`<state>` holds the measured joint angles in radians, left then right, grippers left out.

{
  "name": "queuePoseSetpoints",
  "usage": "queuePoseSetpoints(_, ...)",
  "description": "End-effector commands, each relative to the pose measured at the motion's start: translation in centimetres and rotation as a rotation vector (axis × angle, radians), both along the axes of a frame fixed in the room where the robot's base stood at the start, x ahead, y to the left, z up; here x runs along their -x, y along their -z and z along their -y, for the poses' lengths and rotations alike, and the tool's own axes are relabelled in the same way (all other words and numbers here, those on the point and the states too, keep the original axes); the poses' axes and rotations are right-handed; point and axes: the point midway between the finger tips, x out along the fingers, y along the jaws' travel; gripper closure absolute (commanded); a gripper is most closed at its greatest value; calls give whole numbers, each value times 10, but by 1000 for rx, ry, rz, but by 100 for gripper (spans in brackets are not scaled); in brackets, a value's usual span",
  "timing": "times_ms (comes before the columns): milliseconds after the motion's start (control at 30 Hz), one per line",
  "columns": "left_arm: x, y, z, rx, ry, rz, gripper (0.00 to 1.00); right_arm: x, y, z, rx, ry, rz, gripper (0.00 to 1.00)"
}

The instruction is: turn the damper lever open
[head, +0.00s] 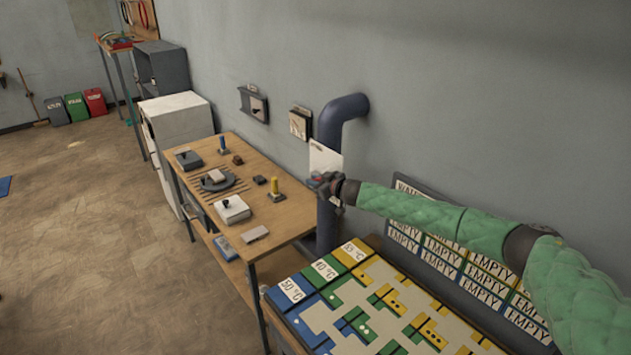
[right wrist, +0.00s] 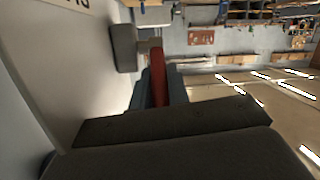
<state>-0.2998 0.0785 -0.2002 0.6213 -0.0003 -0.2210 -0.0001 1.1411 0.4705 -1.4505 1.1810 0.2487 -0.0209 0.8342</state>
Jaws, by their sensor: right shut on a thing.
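The damper lever (right wrist: 158,78) shows in the right wrist view as a red handle beside a pale plate (right wrist: 65,60). In the head view only a small reddish bit of the lever shows at my right gripper (head: 319,181). My right gripper is shut on the lever, and its dark fingers hide much of it. The white plate (head: 325,158) stands upright just behind the gripper, in front of the dark blue duct pipe (head: 331,122) on the wall. The lever's exact angle cannot be told. My left gripper is not in view.
A wooden table (head: 273,214) with several small items stands left of the pipe. A board with coloured tracks (head: 320,318) lies below my right arm, with a rack of "EMPTY" labels (head: 465,255) behind it.

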Motion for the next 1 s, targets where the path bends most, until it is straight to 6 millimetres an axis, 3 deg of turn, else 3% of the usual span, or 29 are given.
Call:
queuePoseSetpoints(467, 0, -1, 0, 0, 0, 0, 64, -1, -1, 0, 5, 1, -5, 100)
queuePoseSetpoints(500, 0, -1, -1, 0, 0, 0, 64, -1, -1, 0, 4, 1, -6, 79)
queuePoseSetpoints(600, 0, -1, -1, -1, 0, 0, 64, -1, -1, 0, 4, 1, -6, 61)
queuePoseSetpoints(1000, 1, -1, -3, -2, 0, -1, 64, -2, -3, 2, 4, 4, -4, 61)
